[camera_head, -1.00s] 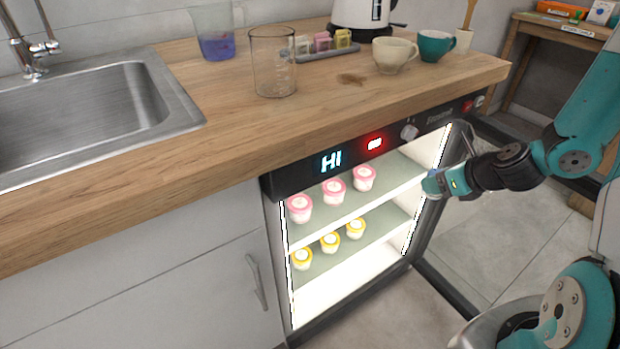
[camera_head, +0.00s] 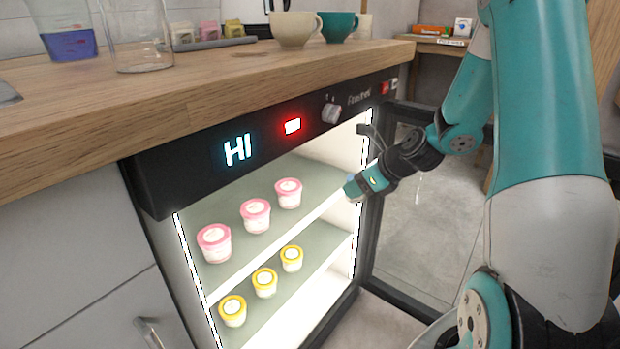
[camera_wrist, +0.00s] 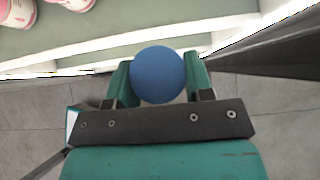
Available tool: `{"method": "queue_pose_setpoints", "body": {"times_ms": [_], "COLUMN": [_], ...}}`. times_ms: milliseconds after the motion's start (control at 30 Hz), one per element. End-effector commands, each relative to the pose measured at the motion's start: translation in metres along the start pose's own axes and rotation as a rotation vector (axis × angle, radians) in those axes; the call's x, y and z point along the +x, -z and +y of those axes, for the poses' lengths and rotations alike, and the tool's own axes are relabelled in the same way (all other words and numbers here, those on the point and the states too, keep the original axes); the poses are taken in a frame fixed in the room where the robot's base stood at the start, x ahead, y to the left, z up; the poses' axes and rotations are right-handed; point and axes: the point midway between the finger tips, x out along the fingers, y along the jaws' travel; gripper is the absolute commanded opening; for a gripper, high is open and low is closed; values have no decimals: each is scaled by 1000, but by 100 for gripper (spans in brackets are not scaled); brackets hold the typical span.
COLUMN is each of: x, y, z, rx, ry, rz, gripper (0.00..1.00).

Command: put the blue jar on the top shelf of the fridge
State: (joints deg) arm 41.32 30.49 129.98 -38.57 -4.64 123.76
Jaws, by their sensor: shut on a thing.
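My gripper (camera_wrist: 158,84) is shut on the blue jar (camera_wrist: 158,73), whose round blue top shows between the two fingers in the wrist view. In the head view my gripper (camera_head: 352,188) is at the right side of the open fridge's front, near the top shelf's height; the jar cannot be made out there. The fridge (camera_head: 150,180) is lit inside and its door stands open to the right. The top shelf (camera_head: 235,272) carries pink-lidded jars (camera_head: 255,215) in a row, with bare shelf to their right and behind. The lower shelf holds yellow-lidded jars (camera_head: 264,282).
The wooden counter (camera_head: 200,85) overhangs the fridge. On it stand a beaker with blue liquid (camera_head: 68,44), an empty glass beaker (camera_head: 138,40), a cream cup (camera_head: 292,30) and a teal cup (camera_head: 338,28). The open door (camera_head: 415,220) is close to my arm.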

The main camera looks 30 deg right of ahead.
Motion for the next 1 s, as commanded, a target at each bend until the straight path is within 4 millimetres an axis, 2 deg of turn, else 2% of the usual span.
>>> {"method": "queue_pose_setpoints", "body": {"times_ms": [33,200,467,667,1000], "x": [15,43,59,85,86], "y": [-9,-38,-57,-80,-78], "z": [1,0,-2,-2,-3], "rx": [-10,-5,2,0,4], "ry": [-2,1,3,3,5], "rz": [-3,-2,-1,-2,-1], "gripper": [20,20,20,20,20]}}
